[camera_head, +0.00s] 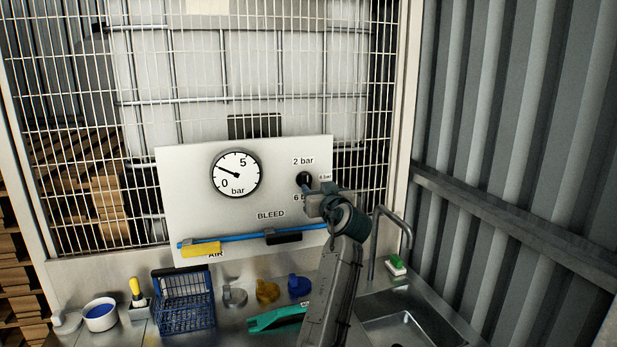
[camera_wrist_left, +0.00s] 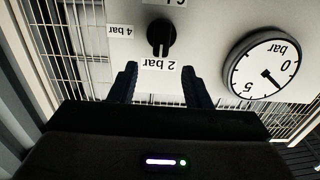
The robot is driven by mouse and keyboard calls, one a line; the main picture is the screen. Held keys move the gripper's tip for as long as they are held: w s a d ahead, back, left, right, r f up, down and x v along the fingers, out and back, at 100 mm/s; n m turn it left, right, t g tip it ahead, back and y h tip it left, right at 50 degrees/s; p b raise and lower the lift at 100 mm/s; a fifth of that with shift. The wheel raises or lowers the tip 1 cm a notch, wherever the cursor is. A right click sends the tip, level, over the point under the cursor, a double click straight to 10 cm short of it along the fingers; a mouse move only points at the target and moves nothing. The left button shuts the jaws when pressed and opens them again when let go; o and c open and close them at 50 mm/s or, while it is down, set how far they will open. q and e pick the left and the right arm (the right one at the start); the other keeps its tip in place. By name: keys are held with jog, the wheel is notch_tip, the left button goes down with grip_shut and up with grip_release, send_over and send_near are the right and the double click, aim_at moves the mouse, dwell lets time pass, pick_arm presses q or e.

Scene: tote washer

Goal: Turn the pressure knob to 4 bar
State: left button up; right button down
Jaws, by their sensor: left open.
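The black pressure knob (camera_head: 304,179) is on the white panel (camera_head: 195,200), among labels reading 2 bar, 4 bar and 6 bar. It also shows in the left wrist view (camera_wrist_left: 161,37), where the picture is upside down and its ridge seems to lie toward the 2 bar label (camera_wrist_left: 159,64). The 4 bar label (camera_wrist_left: 121,31) is beside it. My left gripper (camera_head: 312,192) is at the panel in front of the knob and partly covers the 6 bar label. In the left wrist view its fingers (camera_wrist_left: 160,78) are apart and empty, short of the knob. My right gripper is out of view.
A round pressure gauge (camera_head: 236,187) is left of the knob, its needle up-left between 0 and 5. A blue bar (camera_head: 225,241) crosses the panel below. A blue basket (camera_head: 187,305), several small items and a sink with a tap (camera_head: 391,232) are on the counter.

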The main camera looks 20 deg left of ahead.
aim_at(308, 180)
pick_arm(q)
jog(key=p+x, duration=0.3)
jog(key=x, duration=0.3)
jog(key=shift+w+a+r, duration=0.1)
jog(key=shift+a+r, duration=0.1)
jog(key=shift+a, duration=0.05)
jog(key=shift+w+a+f+p, duration=0.2)
jog(key=shift+w+a+p, duration=0.2)
jog(key=shift+w, duration=0.3)
grip_shut()
